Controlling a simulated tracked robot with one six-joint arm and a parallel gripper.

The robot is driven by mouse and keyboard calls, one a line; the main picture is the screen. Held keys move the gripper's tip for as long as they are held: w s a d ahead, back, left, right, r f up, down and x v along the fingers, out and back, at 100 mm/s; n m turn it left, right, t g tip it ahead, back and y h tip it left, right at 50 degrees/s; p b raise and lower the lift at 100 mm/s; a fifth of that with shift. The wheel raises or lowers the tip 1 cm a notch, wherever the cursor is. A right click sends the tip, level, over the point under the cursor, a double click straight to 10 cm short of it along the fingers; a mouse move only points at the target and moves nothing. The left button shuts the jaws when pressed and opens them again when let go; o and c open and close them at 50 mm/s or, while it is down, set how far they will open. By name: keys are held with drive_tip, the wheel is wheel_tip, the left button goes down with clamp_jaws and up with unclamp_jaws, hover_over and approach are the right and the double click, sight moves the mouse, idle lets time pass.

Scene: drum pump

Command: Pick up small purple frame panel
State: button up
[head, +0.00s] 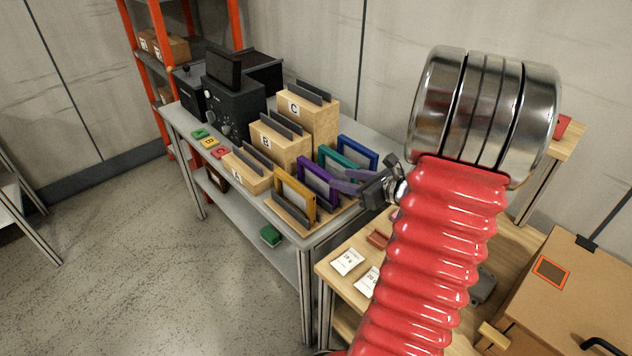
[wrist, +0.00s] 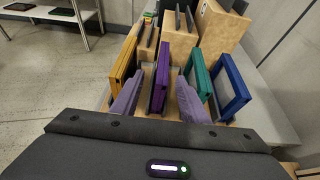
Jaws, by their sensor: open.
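The small purple frame panel (head: 318,182) stands upright in a wooden rack on the grey table, between a yellow frame and a teal frame. In the wrist view the purple frame (wrist: 161,80) is seen nearly edge-on. My gripper (head: 343,182) is at the panel's right side in the head view. In the wrist view its two pale purple fingers (wrist: 158,102) are open, one on each side of the purple frame. I cannot tell whether either finger touches it. The panel's lower part is partly hidden by the fingers.
The yellow frame (head: 295,196), teal frame (head: 338,162) and blue frame (head: 358,153) stand close by in the rack. Wooden blocks A (head: 246,171), B (head: 280,147) and C (head: 311,118) rise behind. A wooden table (head: 345,292) with white packets is at the front.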

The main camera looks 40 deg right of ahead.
sight(317, 172)
drive_tip(key=shift+s+d, duration=0.1)
drive_tip(key=shift+d, duration=0.2)
drive_tip(key=shift+f, duration=0.1)
drive_tip(key=x, duration=0.8)
drive_tip(key=shift+w, duration=0.3)
drive_tip(key=shift+x, duration=2.65)
drive_tip(key=shift+f, duration=0.1)
drive_tip(key=shift+c, duration=0.6)
